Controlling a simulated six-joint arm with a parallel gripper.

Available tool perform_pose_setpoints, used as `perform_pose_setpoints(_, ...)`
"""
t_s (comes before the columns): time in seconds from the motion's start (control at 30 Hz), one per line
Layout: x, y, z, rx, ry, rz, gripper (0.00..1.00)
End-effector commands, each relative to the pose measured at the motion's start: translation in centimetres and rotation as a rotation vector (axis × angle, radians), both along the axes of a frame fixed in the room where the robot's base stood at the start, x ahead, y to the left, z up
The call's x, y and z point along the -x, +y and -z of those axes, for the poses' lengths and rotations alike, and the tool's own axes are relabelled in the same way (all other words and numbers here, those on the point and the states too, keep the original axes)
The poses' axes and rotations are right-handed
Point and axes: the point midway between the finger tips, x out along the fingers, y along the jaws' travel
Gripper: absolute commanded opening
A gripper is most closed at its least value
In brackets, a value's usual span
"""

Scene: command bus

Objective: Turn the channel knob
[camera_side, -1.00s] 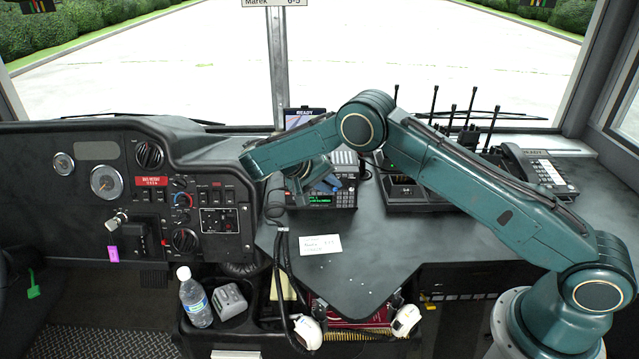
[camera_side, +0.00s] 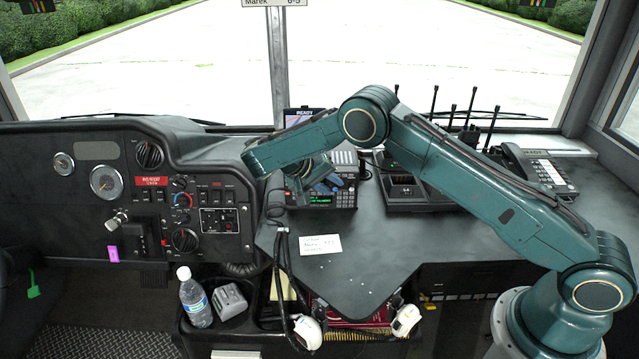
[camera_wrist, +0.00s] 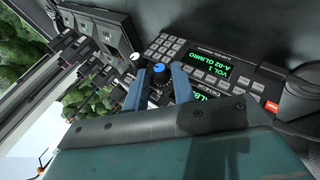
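The radio unit (camera_side: 320,200) is a dark box with a lit green display and a keypad, on the dashboard desk in the side view. A blue-capped knob (camera_wrist: 158,70) stands on the panel left of the display. A white-capped knob (camera_wrist: 135,56) is left of it. My gripper (camera_wrist: 160,76) is open, its blue fingers on either side of the blue-capped knob with small gaps visible. In the side view, my gripper (camera_side: 326,186) is at the radio's front, partly covering it.
A charger rack with several handheld radios (camera_side: 405,190) and a desk phone (camera_side: 540,168) stand to the right. A paper note (camera_side: 320,245) lies on the desk in front.

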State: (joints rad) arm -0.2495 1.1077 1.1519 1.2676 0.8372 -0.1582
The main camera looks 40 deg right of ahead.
Motion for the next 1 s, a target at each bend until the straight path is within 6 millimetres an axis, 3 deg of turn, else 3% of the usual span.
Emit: perform_pose_setpoints(1.0, 0.56, -0.63, -0.49, -0.240, -0.240, 0.001, 0.26)
